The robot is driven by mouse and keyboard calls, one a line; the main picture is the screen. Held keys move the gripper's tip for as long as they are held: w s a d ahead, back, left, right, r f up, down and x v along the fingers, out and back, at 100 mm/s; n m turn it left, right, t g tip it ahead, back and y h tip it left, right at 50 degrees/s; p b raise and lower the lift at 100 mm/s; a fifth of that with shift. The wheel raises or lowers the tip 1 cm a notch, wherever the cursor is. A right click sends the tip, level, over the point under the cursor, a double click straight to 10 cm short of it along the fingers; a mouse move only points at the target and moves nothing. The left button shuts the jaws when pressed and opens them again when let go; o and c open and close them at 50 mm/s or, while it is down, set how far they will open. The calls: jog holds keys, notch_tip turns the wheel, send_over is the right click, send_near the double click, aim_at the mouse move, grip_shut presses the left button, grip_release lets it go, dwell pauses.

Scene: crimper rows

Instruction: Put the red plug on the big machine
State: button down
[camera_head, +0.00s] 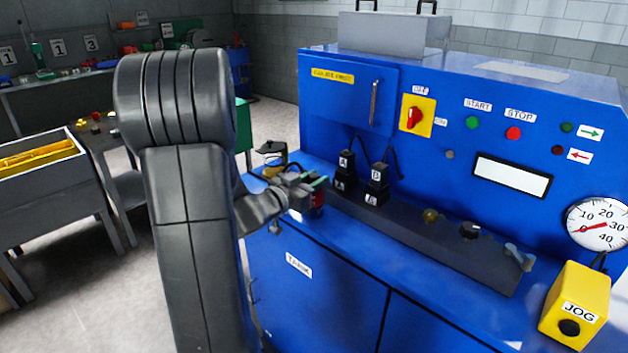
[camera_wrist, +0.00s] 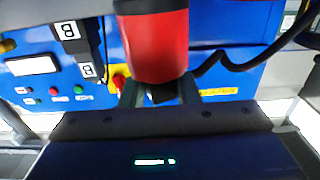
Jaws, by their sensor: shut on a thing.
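My gripper (camera_head: 309,190) is shut on the red plug (camera_head: 318,199), over the left end of the blue machine's front ledge. In the wrist view the red plug (camera_wrist: 156,48) fills the upper middle, between the fingers (camera_wrist: 160,92); its far end is cut off by the frame. The big blue machine (camera_head: 350,243) stands on the right. Two black plugs, A (camera_head: 345,167) and B (camera_head: 378,181), with cables stand on its dark strip, right of my gripper. Whether the red plug touches the ledge I cannot tell.
The dark strip (camera_head: 430,240) has small fittings farther right. A yellow JOG box (camera_head: 575,305) and a gauge (camera_head: 600,224) are at the right end. A black-topped item (camera_head: 271,151) stands behind my gripper. A grey bin (camera_head: 50,195) stands left.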

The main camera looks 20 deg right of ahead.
jog(key=c, duration=1.1)
grip_release()
jog(key=shift+f, duration=0.1)
jog(key=shift+a, duration=0.1)
jog(key=b+v, duration=0.1)
jog(key=v, duration=1)
jog(key=shift+s+a+b, duration=0.15)
jog(key=shift+a+b, duration=0.25)
jog(key=shift+d, duration=0.1)
jog(key=p+x, duration=0.1)
jog(key=x, duration=1.1)
jog(key=shift+d+f+p, duration=0.15)
jog(key=shift+p, duration=0.2)
jog(key=r, duration=0.3)
jog(key=shift+s+a+r, duration=0.15)
jog(key=shift+a+r, duration=0.05)
jog(key=shift+r, duration=0.35)
